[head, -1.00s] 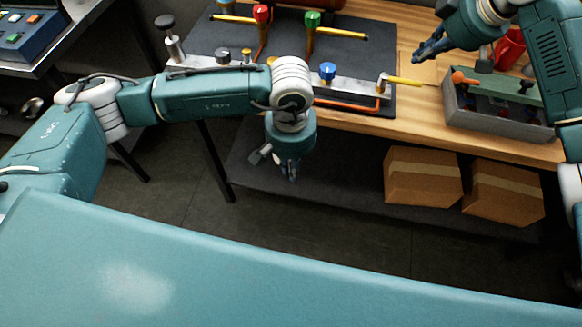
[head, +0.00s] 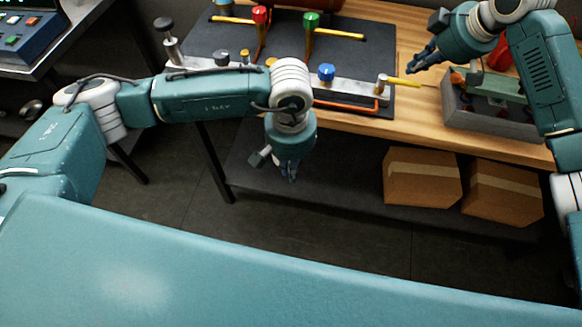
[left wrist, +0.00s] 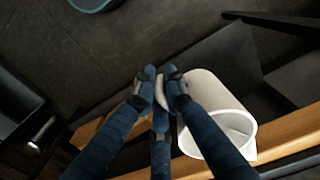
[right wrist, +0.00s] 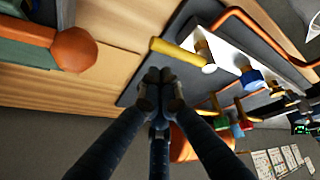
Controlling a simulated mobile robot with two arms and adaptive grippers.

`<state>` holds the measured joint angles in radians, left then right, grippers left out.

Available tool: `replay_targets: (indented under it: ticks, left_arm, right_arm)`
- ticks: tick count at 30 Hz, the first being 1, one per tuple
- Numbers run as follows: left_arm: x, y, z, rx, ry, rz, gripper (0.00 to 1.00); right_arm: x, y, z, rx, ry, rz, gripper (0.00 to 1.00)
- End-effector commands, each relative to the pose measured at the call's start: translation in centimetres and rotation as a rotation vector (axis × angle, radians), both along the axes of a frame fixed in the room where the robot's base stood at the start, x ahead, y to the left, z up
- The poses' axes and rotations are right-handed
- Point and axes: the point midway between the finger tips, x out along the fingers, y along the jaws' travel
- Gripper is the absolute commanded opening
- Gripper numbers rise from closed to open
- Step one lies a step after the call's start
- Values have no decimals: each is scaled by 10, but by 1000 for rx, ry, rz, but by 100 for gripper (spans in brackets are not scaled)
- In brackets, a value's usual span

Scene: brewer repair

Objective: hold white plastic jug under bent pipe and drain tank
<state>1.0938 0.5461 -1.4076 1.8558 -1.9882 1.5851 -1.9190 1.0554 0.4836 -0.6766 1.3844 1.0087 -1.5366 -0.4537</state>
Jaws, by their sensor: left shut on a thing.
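In the left wrist view my left gripper (left wrist: 160,80) is shut on the handle of the white plastic jug (left wrist: 208,88), whose open rim shows at lower right. In the head view my left gripper (head: 290,175) hangs in front of the bench edge; the jug is hidden there. The orange bent pipe (head: 345,104) runs along the bench's front edge, above and right of that gripper. A yellow-handled lever (head: 404,83) sits at the right end of the metal manifold. My right gripper (head: 412,66) hovers just above it, fingertips together and empty.
A grey toolbox (head: 500,122) stands on the wooden bench at right. Red (head: 260,15) and green (head: 312,19) valve knobs stand on the black mat (head: 380,45). Cardboard boxes (head: 422,178) fill the right of the lower shelf. A control panel (head: 38,35) is at far left.

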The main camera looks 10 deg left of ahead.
Motion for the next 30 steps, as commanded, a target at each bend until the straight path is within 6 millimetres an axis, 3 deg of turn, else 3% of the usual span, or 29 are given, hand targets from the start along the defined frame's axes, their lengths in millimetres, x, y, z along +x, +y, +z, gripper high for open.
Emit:
replay_targets:
  ticks: [9,30]
  left_arm:
    - [0,0,0,0,-1,0,0]
    - [0,0,0,0,-1,0,0]
  right_arm:
    - [0,0,-17,0,2,-1,0]
    - [-13,-4,-18,0,0,0,0]
